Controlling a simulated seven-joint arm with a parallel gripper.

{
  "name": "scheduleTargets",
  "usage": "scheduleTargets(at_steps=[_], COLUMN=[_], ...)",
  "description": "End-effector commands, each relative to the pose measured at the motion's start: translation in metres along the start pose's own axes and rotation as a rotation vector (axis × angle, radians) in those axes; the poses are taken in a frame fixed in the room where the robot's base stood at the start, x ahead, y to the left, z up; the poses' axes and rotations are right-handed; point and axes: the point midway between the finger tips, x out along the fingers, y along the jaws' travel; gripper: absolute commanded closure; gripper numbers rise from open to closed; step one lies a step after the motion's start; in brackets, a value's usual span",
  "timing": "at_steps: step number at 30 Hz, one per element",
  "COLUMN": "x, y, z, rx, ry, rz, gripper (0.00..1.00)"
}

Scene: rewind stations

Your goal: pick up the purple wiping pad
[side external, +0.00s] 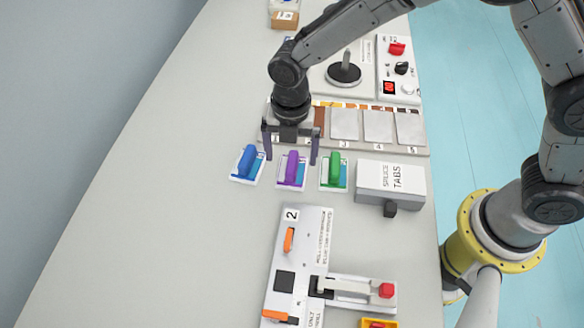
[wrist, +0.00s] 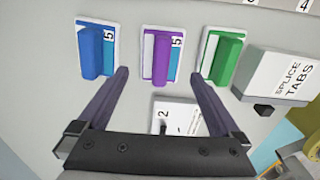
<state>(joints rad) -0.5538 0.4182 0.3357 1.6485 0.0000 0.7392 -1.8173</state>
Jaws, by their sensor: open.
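The purple wiping pad (side external: 292,167) lies on a white and blue card on the table, the middle one of three in a row. In the wrist view the purple pad (wrist: 162,58) is at upper centre, ahead of and between my two fingertips. My gripper (side external: 290,157) is open and empty, with its fingers on either side of the purple pad in the side view. In the wrist view my gripper (wrist: 158,73) does not touch the pad. Its exact height above the table is hard to tell.
A blue pad (side external: 247,160) is left of the purple one and a green pad (side external: 334,168) is right of it, both close by. A splice tabs box (side external: 390,178) stands further right. A grey station (side external: 297,260) lies in front. The table at left is clear.

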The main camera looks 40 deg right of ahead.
Motion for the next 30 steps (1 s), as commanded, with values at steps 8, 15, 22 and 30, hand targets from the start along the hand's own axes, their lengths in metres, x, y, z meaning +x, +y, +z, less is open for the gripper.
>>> scheduleTargets(at_steps=[8, 15, 22, 30], x=[0.035, 0.052, 0.052, 0.052], y=[-0.002, -0.001, -0.001, -0.001], z=[0.007, 0.007, 0.007, 0.007], rx=[0.001, 0.0, 0.0, 0.0], ry=[0.001, 0.0, 0.0, 0.0], rz=[-0.005, -0.001, 0.0, 0.0], gripper=[0.0, 0.0, 0.07, 0.56])
